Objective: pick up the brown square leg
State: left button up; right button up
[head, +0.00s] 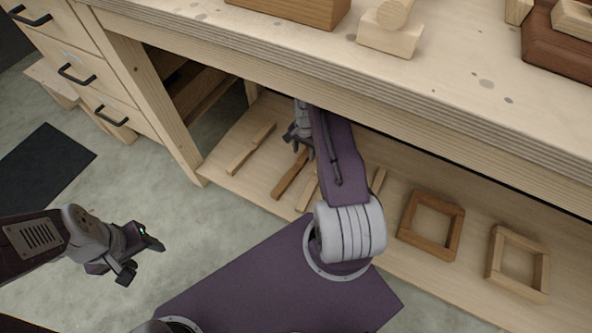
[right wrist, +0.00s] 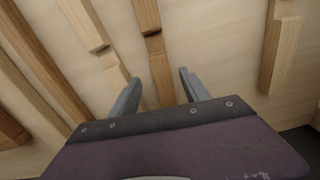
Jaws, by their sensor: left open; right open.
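A brown square leg (head: 290,178) lies on the low shelf under the workbench. Its far end is hidden by my right gripper. In the right wrist view a brown leg (right wrist: 150,25) with a notch runs down the middle, between the two fingers. My right gripper (head: 298,138) is above the shelf; the wrist view shows its fingers (right wrist: 158,88) apart, one on each side of that leg, with nothing clamped. My left gripper (head: 145,255) is open and empty over the floor at left.
A brown square frame (head: 404,226) and a pale frame (head: 493,265) lie to the right. The workbench top (head: 450,95) overhangs the shelf. Drawers (head: 75,75) stand at left.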

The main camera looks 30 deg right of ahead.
aim_at(303, 157)
notch_tip(303, 157, down, 5)
jog(key=b, duration=0.3)
jog(key=shift+w+r, duration=0.1)
jog(key=shift+w, duration=0.05)
jog(key=shift+r, duration=0.2)
grip_shut()
pick_arm(q)
notch_tip(303, 157, down, 4)
jog(key=shift+r, duration=0.1)
pick_arm(e)
jog(key=shift+r, duration=0.1)
notch_tip(303, 157, up, 9)
jog(key=p, duration=0.6)
pick_arm(q)
notch_tip(303, 157, up, 6)
jog(key=shift+r+p, duration=0.25)
jog(key=shift+p, duration=0.15)
pick_arm(e)
jog(key=shift+r, duration=0.4)
